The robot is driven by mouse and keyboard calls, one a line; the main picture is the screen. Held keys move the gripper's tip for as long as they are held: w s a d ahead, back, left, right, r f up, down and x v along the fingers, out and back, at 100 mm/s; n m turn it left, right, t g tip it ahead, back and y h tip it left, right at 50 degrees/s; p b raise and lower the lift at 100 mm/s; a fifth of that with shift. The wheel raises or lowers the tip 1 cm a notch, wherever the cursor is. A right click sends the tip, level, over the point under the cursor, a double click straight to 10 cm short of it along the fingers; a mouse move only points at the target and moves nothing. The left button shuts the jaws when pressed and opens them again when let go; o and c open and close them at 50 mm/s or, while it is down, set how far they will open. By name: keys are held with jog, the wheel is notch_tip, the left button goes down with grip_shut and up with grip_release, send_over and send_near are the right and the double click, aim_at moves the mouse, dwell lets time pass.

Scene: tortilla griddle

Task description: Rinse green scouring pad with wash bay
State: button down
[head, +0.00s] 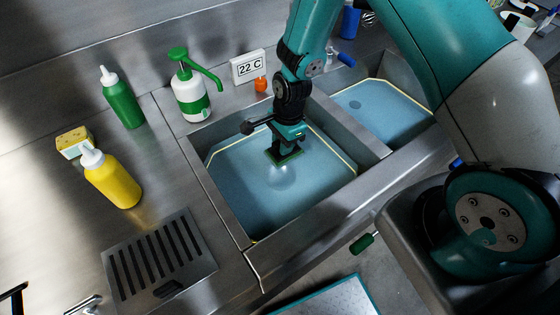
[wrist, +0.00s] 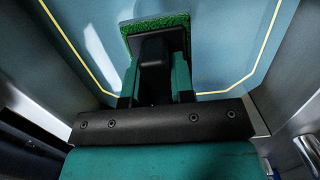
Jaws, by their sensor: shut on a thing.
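The green scouring pad (head: 284,157) is held in my gripper (head: 287,150), over the left basin of the wash bay. In the wrist view the pad (wrist: 157,24) shows as a rough green slab at the fingertips, its middle hidden by my gripper (wrist: 158,50). The left basin (head: 240,190) holds blue water with a yellow line around its sides. The pad is low, at or just above the water; I cannot tell whether it touches. A pale round patch shows on the water just below it.
A second basin (head: 385,112) with blue water lies to the right. A green-and-white pump bottle (head: 192,100) and a "22 C" display (head: 248,67) stand behind. A green bottle (head: 122,103), yellow bottle (head: 112,180), yellow sponge (head: 73,140) and drain grate (head: 160,262) are on the left counter.

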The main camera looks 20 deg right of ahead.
jog(key=shift+r+p, duration=2.3)
jog(key=shift+r, duration=1)
